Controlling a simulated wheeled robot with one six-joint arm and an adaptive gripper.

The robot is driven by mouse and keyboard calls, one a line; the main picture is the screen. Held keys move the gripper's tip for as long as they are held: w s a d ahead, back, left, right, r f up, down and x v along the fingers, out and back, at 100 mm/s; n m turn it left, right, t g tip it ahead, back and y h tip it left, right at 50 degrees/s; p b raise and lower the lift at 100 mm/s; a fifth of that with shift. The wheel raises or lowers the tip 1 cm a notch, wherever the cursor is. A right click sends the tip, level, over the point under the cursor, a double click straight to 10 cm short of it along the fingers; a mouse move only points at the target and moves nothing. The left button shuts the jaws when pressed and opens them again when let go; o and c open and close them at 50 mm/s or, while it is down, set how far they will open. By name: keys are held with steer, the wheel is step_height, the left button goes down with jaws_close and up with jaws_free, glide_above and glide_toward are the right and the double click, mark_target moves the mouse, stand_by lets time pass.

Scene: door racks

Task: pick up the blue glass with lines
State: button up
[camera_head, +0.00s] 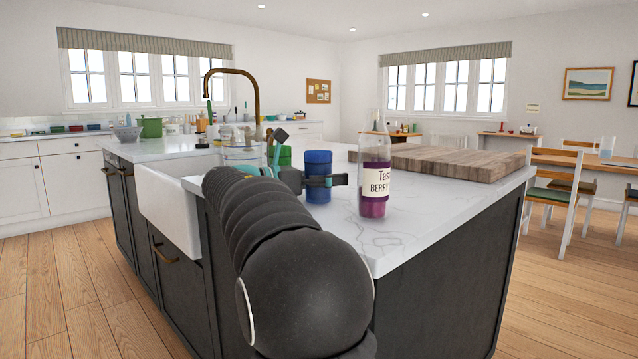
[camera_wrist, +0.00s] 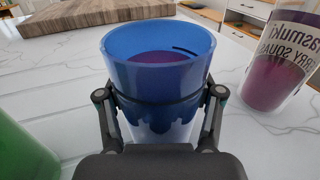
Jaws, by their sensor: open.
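The blue glass (camera_head: 318,165) stands upright on the white marble island top, with a dark band and a jagged pattern showing on its side in the wrist view (camera_wrist: 157,75). Something purple shows inside it. My gripper (camera_head: 322,181) is at the glass, with one finger on each side of it in the wrist view (camera_wrist: 158,112). The fingers are open around the glass, level with its dark band. I cannot tell whether they touch it. The lower part of the glass is partly hidden by my gripper.
A labelled bottle (camera_head: 375,180) with purple contents stands close right of the glass. A green glass (camera_wrist: 22,145) is near on the other side, partly hidden by my arm in the head view. A wooden board (camera_head: 440,160) lies behind. The sink (camera_head: 178,205) is left.

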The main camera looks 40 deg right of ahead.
jaws_close()
steer(key=shift+r, duration=0.25)
